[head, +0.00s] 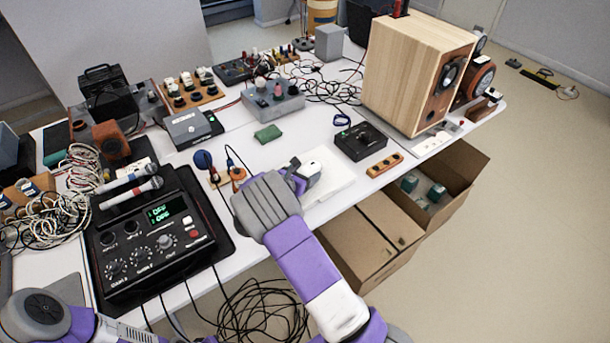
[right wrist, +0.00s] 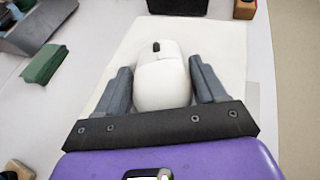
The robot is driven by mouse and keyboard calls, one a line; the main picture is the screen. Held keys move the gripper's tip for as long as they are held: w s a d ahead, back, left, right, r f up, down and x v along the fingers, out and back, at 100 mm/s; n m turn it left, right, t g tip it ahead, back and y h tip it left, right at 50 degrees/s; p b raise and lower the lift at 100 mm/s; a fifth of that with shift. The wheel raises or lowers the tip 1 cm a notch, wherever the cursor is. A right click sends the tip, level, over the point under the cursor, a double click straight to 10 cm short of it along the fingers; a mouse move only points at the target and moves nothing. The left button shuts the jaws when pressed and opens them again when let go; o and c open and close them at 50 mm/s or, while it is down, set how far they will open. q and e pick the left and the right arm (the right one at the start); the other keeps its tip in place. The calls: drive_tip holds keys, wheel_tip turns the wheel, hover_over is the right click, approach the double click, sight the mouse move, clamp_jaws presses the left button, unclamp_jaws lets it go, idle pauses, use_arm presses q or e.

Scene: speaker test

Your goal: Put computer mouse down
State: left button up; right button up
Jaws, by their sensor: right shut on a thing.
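The white computer mouse (right wrist: 163,75) with a dark scroll wheel sits between the two grey fingers of my right gripper (right wrist: 160,84), which is shut on it. In the head view the mouse (head: 319,164) shows just beyond my right gripper (head: 302,177). It is over a white mat (head: 338,182) near the front edge of the table. I cannot tell whether its underside touches the mat. My left gripper is outside the head view; only part of my left arm shows at the bottom left.
A black box with a knob (head: 361,141) and an orange strip (head: 384,164) lie right of the mat. A green block (head: 267,133) lies behind it. A black mixer (head: 150,240) with microphones stands left. A large wooden speaker (head: 405,75) stands at the back right.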

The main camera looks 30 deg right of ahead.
drive_tip(key=shift+f, duration=0.15)
drive_tip(key=o, duration=1.1)
drive_tip(key=shift+r, duration=0.3)
drive_tip(key=p+v, duration=0.3)
drive_tip(key=v, duration=0.9)
drive_tip(key=shift+s+f, duration=0.1)
drive_tip(key=shift+f, duration=0.05)
